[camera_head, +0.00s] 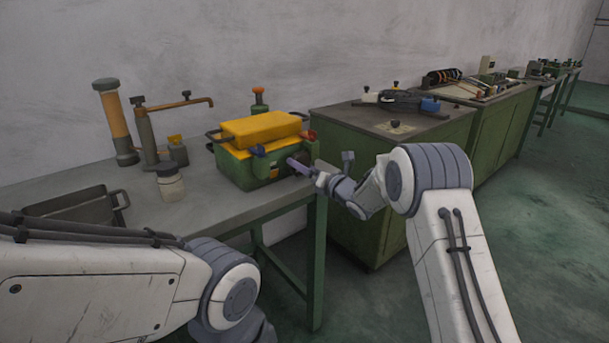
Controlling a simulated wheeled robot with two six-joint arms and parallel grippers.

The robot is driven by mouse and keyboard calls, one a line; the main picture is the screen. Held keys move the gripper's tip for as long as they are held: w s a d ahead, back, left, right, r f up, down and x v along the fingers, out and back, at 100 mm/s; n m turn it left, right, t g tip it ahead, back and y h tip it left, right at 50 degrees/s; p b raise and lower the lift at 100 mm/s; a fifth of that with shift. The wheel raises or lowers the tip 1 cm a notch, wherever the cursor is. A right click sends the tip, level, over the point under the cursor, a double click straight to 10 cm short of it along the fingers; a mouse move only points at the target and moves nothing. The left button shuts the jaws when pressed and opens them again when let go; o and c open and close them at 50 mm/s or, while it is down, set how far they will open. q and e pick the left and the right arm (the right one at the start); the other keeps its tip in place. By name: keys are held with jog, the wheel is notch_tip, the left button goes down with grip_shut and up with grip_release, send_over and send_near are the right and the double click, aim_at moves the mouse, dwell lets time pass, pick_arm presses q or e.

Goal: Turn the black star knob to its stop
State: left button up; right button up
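A green box-shaped machine (235,167) with a yellow lid (262,128) stands near the right end of the near bench. My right gripper (295,164) reaches the right part of its front face, its fingertips at or very near the surface. I cannot tell whether the fingers are open or shut, or touching anything. No black star knob shows clearly there; the gripper may hide it. My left gripper is out of view.
A second green bench (400,185) stands close on the right. The left-front bench top is partly clear.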

jog(key=shift+m+b, duration=0.65)
jog(key=shift+m, duration=0.55)
jog(key=o, duration=1.1)
jog(key=b+v, duration=0.1)
jog(key=v, duration=0.9)
jog(key=shift+s+d+r, duration=0.1)
jog(key=shift+s+d, duration=0.1)
jog(key=shift+d, duration=0.05)
